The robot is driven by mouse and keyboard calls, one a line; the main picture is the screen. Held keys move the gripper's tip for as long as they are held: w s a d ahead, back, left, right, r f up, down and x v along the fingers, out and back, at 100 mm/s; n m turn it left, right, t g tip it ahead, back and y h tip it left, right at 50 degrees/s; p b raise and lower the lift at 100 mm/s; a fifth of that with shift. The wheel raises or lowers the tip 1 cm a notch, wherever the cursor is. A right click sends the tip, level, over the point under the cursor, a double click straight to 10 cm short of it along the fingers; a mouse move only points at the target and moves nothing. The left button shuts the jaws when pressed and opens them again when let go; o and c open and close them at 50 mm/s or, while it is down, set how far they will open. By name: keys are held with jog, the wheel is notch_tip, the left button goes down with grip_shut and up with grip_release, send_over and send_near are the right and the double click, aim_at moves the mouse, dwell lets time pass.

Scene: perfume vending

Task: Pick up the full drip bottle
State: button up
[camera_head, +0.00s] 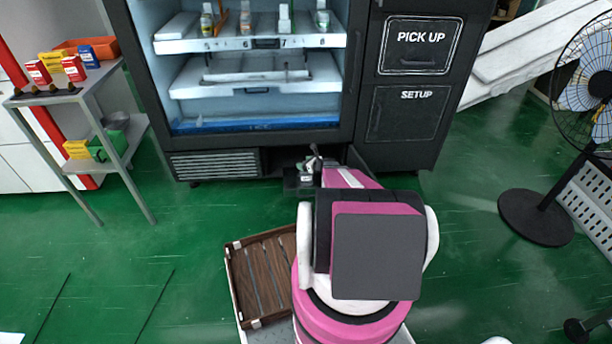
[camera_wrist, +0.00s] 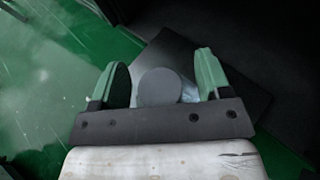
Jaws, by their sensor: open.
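In the wrist view my gripper (camera_wrist: 160,80) is open, with one green finger on each side of a round dark grey top (camera_wrist: 159,88). Pale, glassy edges show beside this top, and it looks like the drip bottle seen from above. There are gaps between it and both fingers. It appears to stand on a dark plate (camera_wrist: 240,100). In the head view my gripper (camera_head: 312,166) is low in front of the black vending machine, at a small dark ledge (camera_head: 292,182). The bottle's body and fill level are hidden.
The vending machine (camera_head: 412,120) has shelves with several small bottles (camera_head: 284,20). A metal rack (camera_head: 92,100) with small boxes stands left. A wooden slatted crate (camera_head: 262,275) is beside my base. A fan (camera_head: 537,217) stands right.

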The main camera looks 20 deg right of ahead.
jog(key=shift+w+a+f, duration=0.15)
jog(key=shift+w+a, duration=0.05)
jog(key=shift+w, duration=0.15)
grip_shut()
